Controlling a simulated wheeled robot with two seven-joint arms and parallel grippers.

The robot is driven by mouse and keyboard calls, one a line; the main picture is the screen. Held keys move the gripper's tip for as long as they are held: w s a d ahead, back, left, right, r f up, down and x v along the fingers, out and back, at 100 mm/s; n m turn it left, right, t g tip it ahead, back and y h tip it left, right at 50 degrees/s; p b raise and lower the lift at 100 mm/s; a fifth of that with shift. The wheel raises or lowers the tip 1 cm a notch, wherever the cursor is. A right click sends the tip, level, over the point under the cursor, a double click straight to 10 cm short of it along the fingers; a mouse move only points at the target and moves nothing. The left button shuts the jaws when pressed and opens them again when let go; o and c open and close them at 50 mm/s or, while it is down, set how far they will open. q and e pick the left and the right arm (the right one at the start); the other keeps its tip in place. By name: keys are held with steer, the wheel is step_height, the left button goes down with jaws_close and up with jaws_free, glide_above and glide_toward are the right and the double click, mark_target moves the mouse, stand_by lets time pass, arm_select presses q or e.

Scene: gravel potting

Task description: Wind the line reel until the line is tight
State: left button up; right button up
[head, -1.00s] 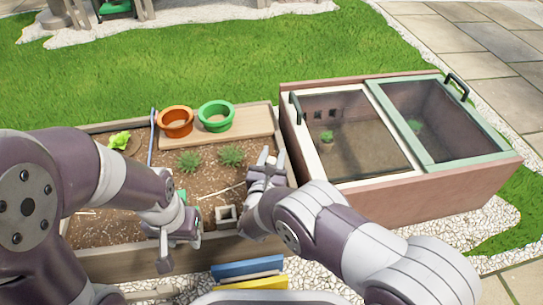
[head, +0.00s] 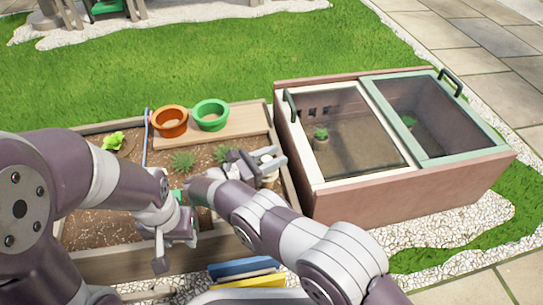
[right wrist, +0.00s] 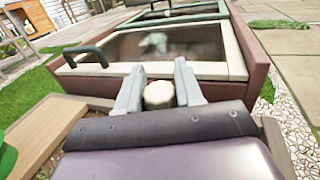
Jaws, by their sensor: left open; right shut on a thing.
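My right gripper (head: 262,163) is over the right side of the planting bed. It is shut on a cream, rounded knob (right wrist: 158,95), which shows between its two grey fingers in the right wrist view. I take the knob to be the reel's handle, but the reel's body is hidden or too small to make out. A pale cylindrical part (head: 268,181) shows just below the fingers in the head view. I cannot make out the line or its tightness. My left gripper (head: 176,243) is open and empty at the bed's front edge, pointing down.
An orange pot (head: 170,122) and a green pot (head: 210,115) stand on a wooden board (head: 238,124) at the back of the bed. A glazed cold frame (head: 400,180) stands close on the right. Blue and yellow pieces (head: 245,268) lie in front.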

steer(key=shift+s+m+g+h, duration=0.1)
steer(key=shift+m+g+h, duration=0.4)
steer(key=shift+g, duration=0.4)
steer(key=shift+d+m+g, duration=0.1)
steer(key=shift+m+g, duration=0.2)
steer(key=o, duration=1)
steer(key=shift+c, duration=0.2)
step_height(320, 180, up, 6)
steer(key=p, duration=0.5)
steer(key=s+d+r+p, duration=0.5)
steer(key=s+d+p, duration=0.1)
steer(key=d+p, duration=0.3)
steer(key=shift+s+d+p, duration=0.15)
steer(key=shift+d+p, duration=0.15)
steer(key=shift+d, duration=0.15)
